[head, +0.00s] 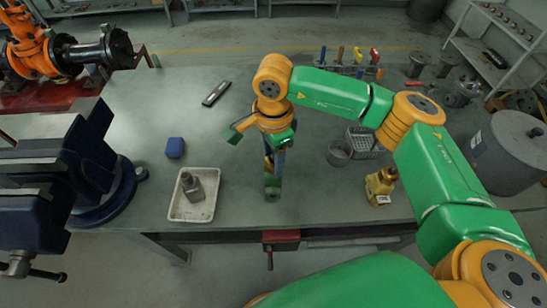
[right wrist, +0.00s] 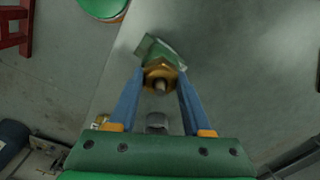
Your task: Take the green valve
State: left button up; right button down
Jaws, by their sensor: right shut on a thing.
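The green valve (head: 272,188) is near the front edge of the grey workbench, right of the white tray. In the right wrist view its green body (right wrist: 152,50) and brass nut (right wrist: 160,73) show between my blue fingers. My right gripper (head: 273,167) comes down from above and is shut on the valve at the brass part, its fingertips (right wrist: 161,78) on either side. The fingers partly hide the valve in the head view. Whether it touches the bench I cannot tell. My left gripper is not in view.
A white tray (head: 178,211) holds a grey valve (head: 193,188). A brass valve (head: 380,186) stands at right, near a metal cup (head: 339,153) and a wire basket (head: 365,142). A dark blue vise (head: 75,165) fills the left. A blue block (head: 175,147) lies behind the tray.

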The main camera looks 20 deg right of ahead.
jog(key=shift+r+p, duration=1.25)
jog(key=shift+r, duration=1)
